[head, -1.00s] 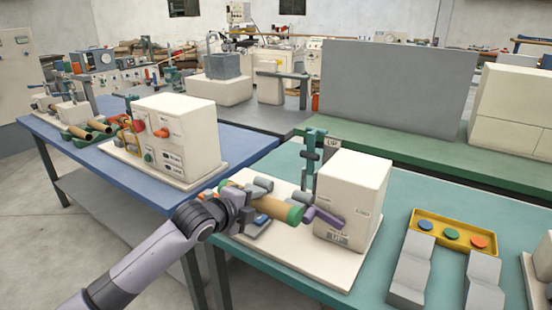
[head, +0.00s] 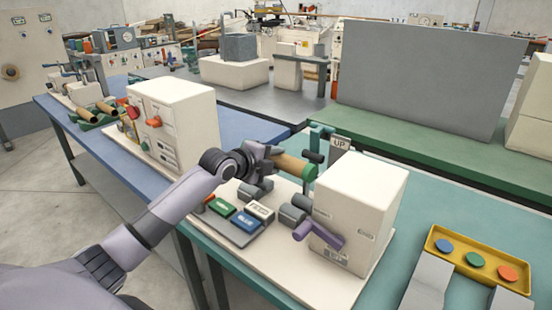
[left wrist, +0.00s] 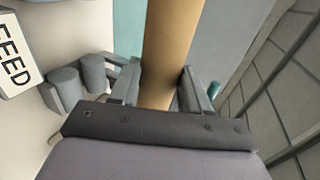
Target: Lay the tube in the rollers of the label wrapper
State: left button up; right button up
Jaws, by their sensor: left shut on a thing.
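My left gripper (head: 264,155) is shut on the tube, a brown cylinder (head: 291,165) with a green end (head: 309,172). In the left wrist view the tube (left wrist: 172,40) runs between the two fingers (left wrist: 158,90). The label wrapper (head: 365,205) is a cream box on a pale base, with a purple lever (head: 318,234). Its grey rollers (head: 293,213) show uncovered in front of the tube; rollers also show at left in the left wrist view (left wrist: 66,86). The tube appears held above the base, apart from the rollers.
A teal post with an "UP" sign (head: 340,143) stands close beside the tube's green end. A key panel with a FEED key (head: 260,210) lies before the rollers. A yellow tray (head: 435,245) is at right; another cream machine (head: 175,125) stands at left.

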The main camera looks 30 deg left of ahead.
pick_arm(q)
notch_tip(320, 180, down, 6)
jog(key=b, duration=0.5)
jog(key=shift+f+b, duration=0.1)
jog(key=shift+b, duration=0.2)
jog(key=shift+f+b, duration=0.7)
jog(key=shift+f, duration=0.85)
jog(key=o, duration=1.1)
jog(key=shift+v, duration=3.6)
